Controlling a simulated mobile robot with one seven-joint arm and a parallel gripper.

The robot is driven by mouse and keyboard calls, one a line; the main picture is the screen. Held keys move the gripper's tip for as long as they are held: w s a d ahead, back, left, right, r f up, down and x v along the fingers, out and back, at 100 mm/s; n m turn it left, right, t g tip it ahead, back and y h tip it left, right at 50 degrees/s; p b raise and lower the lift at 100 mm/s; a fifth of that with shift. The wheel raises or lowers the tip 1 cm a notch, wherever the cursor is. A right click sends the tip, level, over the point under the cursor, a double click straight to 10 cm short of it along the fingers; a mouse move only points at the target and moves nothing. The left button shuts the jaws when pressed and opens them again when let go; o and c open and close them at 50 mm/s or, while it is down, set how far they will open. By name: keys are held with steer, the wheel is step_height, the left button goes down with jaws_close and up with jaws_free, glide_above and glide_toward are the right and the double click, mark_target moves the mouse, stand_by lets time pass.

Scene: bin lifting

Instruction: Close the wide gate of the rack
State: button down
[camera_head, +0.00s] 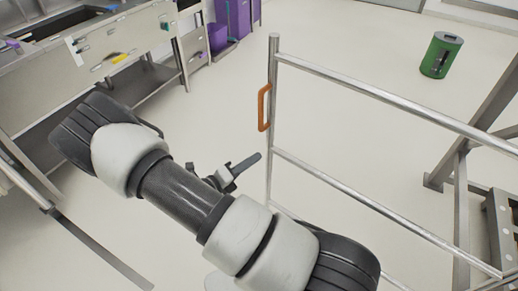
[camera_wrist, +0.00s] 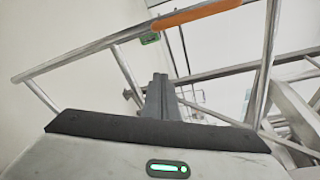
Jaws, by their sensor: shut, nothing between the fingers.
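The wide gate (camera_head: 365,103) is a frame of silver tubes in the right half of the head view, with an upright end post. An orange handle (camera_head: 264,107) is fixed on that post. My gripper (camera_head: 258,158) is just left of the post and lower in the picture than the handle. Its fingers are together and empty, pointing toward the post; I cannot tell if they touch it. In the wrist view the gripper (camera_wrist: 160,82) points at the gate (camera_wrist: 85,52), with the orange handle (camera_wrist: 195,17) across the top. The gate's far end is out of the head view.
The metal rack structure (camera_head: 460,165) stands at the right. A green bin (camera_head: 441,54) stands on the floor at the upper right. A steel counter (camera_head: 100,60) fills the upper left, with a purple bin (camera_head: 217,37) beyond.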

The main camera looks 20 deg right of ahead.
step_height(320, 180, down, 9)
steer(key=w+a+n+t+y+b, duration=0.1)
steer(key=w+a+n+t, duration=0.1)
steer(key=n+t, duration=0.5)
steer(key=n+g+b, duration=0.2)
glide_toward(268, 142)
steer(key=x, duration=0.5)
steer(key=shift+w+d, duration=0.5)
steer(key=shift+d, duration=0.05)
